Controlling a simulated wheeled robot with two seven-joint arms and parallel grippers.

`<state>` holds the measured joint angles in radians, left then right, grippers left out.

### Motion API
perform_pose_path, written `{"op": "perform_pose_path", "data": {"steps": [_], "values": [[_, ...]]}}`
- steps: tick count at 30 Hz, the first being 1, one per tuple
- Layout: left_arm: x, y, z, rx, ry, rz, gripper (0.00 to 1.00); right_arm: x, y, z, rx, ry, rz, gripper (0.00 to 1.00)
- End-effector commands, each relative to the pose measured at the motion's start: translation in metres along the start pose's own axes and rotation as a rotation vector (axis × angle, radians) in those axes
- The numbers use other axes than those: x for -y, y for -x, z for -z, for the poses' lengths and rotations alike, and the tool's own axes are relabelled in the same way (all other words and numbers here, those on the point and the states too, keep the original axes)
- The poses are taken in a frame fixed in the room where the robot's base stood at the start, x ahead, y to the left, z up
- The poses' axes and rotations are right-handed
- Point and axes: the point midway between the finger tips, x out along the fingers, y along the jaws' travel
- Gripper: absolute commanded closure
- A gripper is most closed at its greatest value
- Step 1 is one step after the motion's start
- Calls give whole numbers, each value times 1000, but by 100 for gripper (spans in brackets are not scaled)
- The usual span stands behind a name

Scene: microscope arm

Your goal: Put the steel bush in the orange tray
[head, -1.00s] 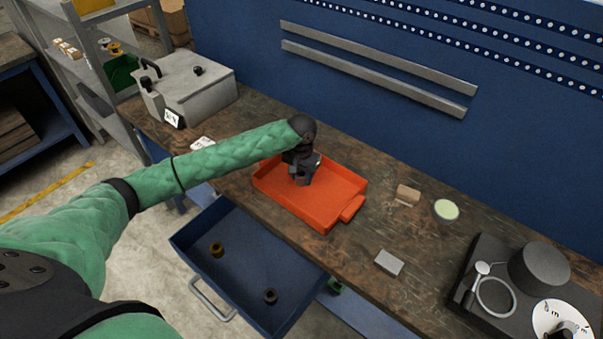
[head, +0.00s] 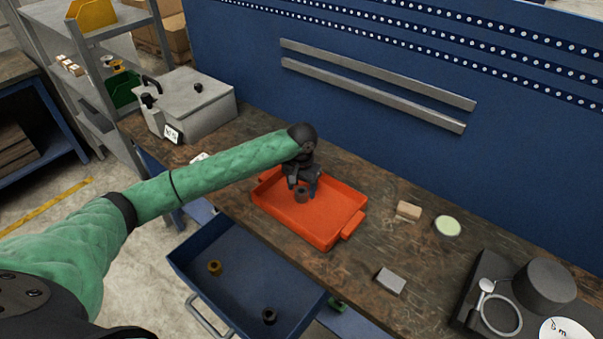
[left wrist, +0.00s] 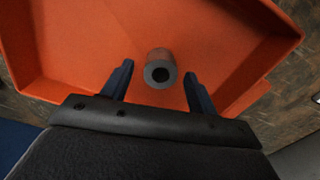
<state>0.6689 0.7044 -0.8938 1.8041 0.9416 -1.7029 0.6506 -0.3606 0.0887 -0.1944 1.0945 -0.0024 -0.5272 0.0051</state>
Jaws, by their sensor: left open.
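The steel bush (head: 301,194), a small grey hollow cylinder, stands upright inside the orange tray (head: 318,235). My left gripper (head: 303,183) is over the tray, just above and behind the bush in the head view. The left wrist view shows the bush (left wrist: 160,72) on the tray floor, its round hole facing the camera. There the open left gripper (left wrist: 159,75) has one finger on each side of the bush, with a gap on both sides. My right gripper is in neither view.
Below the bench, an open blue drawer (head: 230,285) holds a brass-coloured bush (head: 214,267) and a dark bush (head: 269,315). Right of the tray lie a wooden block (head: 408,211), a pale green disc (head: 447,226) and a grey block (head: 390,280). A grey box (head: 190,105) stands at left.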

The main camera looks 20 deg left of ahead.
Motion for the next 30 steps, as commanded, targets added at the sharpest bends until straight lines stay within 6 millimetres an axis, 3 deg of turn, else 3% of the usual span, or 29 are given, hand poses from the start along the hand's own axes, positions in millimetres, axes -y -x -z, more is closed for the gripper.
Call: {"op": "perform_pose_path", "data": {"steps": [15, 21, 30], "values": [[0, 79, 1, -2, 1, -1, 41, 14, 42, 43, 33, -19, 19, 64], [0, 94, 0, -1, 1, -1, 41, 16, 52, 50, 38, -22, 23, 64], [0, 97, 0, -1, 1, -1, 41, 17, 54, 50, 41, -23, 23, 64]]}}
